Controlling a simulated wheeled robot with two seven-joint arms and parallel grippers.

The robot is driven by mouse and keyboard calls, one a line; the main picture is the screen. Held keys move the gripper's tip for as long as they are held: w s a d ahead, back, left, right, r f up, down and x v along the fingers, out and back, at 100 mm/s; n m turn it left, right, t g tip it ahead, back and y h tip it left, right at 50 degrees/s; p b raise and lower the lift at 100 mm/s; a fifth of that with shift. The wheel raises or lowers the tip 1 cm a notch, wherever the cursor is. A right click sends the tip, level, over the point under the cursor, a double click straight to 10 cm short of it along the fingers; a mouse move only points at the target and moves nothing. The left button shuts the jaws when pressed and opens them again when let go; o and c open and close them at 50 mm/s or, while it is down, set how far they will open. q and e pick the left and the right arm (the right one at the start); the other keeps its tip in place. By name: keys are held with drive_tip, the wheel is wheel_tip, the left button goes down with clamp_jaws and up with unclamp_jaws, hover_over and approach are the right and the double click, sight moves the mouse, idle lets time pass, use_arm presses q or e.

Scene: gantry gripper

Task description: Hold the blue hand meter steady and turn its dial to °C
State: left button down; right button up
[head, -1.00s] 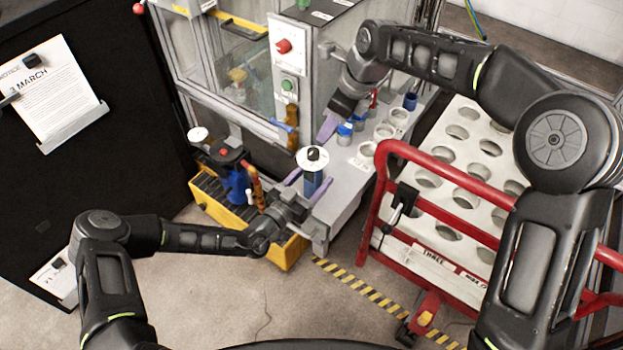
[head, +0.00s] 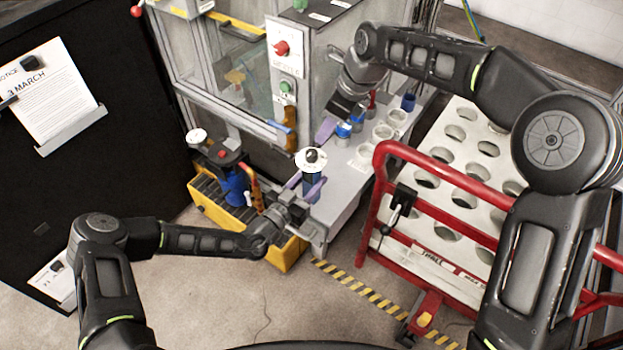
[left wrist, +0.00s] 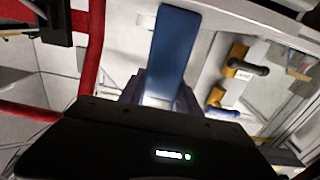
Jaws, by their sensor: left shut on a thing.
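The blue hand meter (head: 312,187) stands upright at the front end of the grey shelf, with a white round dial face and black knob (head: 311,158) on top. My left gripper (head: 305,190) is shut on the meter's body, one purple finger on each side. In the left wrist view the blue meter body (left wrist: 172,50) rises between the fingers. My right gripper (head: 325,131) is behind the meter, above the shelf and apart from the dial, near a blue-capped jar. Its fingertips overlap in the picture, so its opening is unclear. The dial's markings are too small to read.
Several cups and jars (head: 383,132) stand on the shelf (head: 338,200) behind the meter. A red-railed cart (head: 440,155) with a holed white top is at right. A yellow crate (head: 284,257) with tools is at left. The glass-fronted machine (head: 240,70) stands behind.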

sight(312, 153)
drive_tip(key=shift+o, duration=0.4)
drive_tip(key=shift+o, duration=0.7)
drive_tip(key=shift+r, duration=0.2)
drive_tip(key=shift+o, duration=0.4)
drive_tip(key=s+a+n, duration=0.1)
drive_tip(key=s+a+r+n, duration=0.1)
drive_tip(key=n, duration=0.1)
drive_tip(key=shift+s+a+n, duration=0.1)
drive_tip(key=shift+a+n, duration=0.05)
drive_tip(key=shift+n, duration=0.15)
drive_tip(key=n+t+h, duration=0.1)
drive_tip(key=n, duration=0.6)
drive_tip(key=n+t+h, duration=0.1)
drive_tip(key=n, duration=0.6)
drive_tip(key=s+n, duration=0.1)
drive_tip(key=n, duration=0.6)
drive_tip(key=shift+a+r+t+h, duration=0.25)
drive_tip(key=shift+t+h, duration=0.15)
drive_tip(key=shift+f, duration=0.15)
drive_tip(key=x, duration=1.1)
drive_tip(key=shift+w+f, duration=0.1)
drive_tip(key=shift+f, duration=0.3)
drive_tip(key=shift+c, duration=0.4)
